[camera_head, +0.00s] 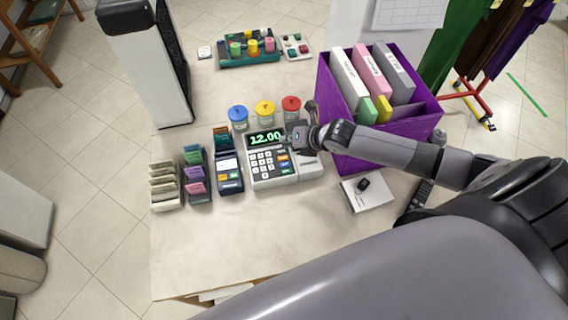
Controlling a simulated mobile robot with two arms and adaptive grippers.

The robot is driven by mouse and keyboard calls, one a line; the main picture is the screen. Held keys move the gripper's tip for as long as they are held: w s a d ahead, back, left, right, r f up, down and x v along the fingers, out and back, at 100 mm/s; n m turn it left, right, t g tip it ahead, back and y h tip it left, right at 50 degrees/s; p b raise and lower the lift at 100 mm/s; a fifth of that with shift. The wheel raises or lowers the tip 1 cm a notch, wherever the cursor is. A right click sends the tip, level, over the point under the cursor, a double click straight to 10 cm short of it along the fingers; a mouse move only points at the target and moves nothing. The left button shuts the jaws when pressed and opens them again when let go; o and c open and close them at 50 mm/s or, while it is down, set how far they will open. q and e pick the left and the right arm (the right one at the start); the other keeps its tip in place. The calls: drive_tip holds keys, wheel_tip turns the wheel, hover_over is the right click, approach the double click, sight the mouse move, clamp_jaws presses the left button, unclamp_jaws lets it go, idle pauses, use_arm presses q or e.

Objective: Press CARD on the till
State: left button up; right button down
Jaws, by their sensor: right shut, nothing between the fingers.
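The till (262,182) stands on the counter, with a green display (266,138) reading 12.00. Its front has a pad of light keys (262,161) and a few coloured keys at the right, including orange and green ones; their labels are too small to read. My right gripper (297,134) is shut and empty at the upper right of the till, beside the display. Whether it touches the till I cannot tell. My left gripper is not in view.
A card terminal (229,175) and card racks (165,187) stand left of the till. Lidded jars (265,112) stand behind it. A purple box of binders (385,150) is close on the right, under my arm. The counter front (230,235) is clear.

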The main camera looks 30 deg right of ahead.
sight(287, 163)
wheel_tip(287, 163, down, 3)
drive_tip(key=b, duration=0.2)
drive_tip(key=shift+s+f+b, duration=0.1)
drive_tip(key=shift+f+b, duration=0.05)
drive_tip(key=shift+b, duration=0.15)
wheel_tip(287, 163, down, 5)
drive_tip(key=b, duration=0.4)
drive_tip(key=shift+d, duration=0.1)
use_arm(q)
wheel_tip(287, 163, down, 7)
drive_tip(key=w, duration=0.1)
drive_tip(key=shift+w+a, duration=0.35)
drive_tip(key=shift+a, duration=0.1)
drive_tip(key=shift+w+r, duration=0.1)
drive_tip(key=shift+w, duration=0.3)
use_arm(e)
drive_tip(key=shift+f, duration=0.1)
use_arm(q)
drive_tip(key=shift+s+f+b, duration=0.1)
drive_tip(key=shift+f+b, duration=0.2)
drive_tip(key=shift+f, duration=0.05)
use_arm(e)
drive_tip(key=shift+f, duration=0.3)
